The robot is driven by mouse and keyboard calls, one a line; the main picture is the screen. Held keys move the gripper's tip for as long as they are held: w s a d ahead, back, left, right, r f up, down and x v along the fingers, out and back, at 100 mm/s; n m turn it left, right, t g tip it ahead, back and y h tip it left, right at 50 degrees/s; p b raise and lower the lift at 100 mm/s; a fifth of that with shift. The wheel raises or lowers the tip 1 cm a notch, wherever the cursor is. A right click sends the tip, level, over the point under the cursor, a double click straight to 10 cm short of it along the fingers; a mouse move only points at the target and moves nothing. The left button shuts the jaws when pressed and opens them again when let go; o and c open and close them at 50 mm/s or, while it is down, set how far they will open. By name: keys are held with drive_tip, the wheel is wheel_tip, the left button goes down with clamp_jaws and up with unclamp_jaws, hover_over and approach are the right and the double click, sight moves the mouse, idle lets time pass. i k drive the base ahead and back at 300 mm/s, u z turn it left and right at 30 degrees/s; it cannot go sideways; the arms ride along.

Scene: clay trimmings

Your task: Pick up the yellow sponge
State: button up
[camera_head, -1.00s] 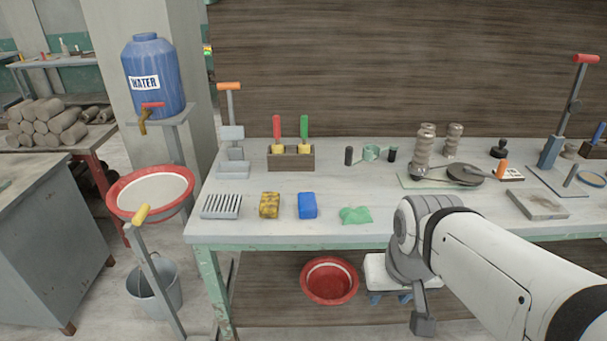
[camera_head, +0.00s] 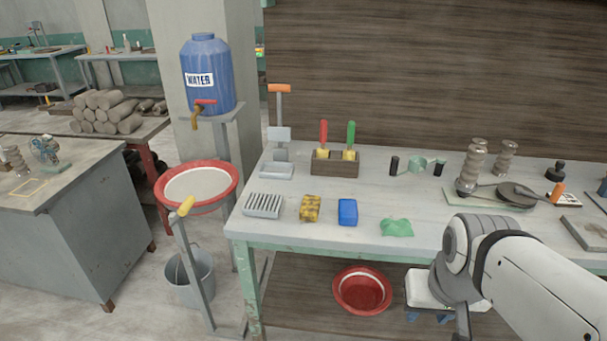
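The yellow sponge (camera_head: 311,208) is a small block with dark patches. It lies on the light grey workbench (camera_head: 300,240) near its left front, between a slotted grey rack and a blue block. My white arm (camera_head: 535,280) comes in from the lower right, and its grey joint stands in front of the bench's front edge, well to the right of the sponge. My gripper's fingers cannot be made out; only a dark grey part hangs below the joint, cut by the bottom edge. Nothing of mine touches the sponge.
The slotted rack (camera_head: 263,205) is left of the sponge; the blue block (camera_head: 348,212) and a green cloth-like lump (camera_head: 397,228) are right. A wooden holder (camera_head: 335,167) with red and green handles stands behind. A yellow-topped lever (camera_head: 186,207) and a red basin (camera_head: 215,183) stand left of the bench.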

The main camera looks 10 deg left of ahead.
sight(310, 207)
drive_tip(key=u, duration=0.4)
drive_tip(key=k, duration=0.55)
drive_tip(key=u, duration=0.8)
drive_tip(key=i, duration=1.4)
drive_tip(key=z, duration=0.2)
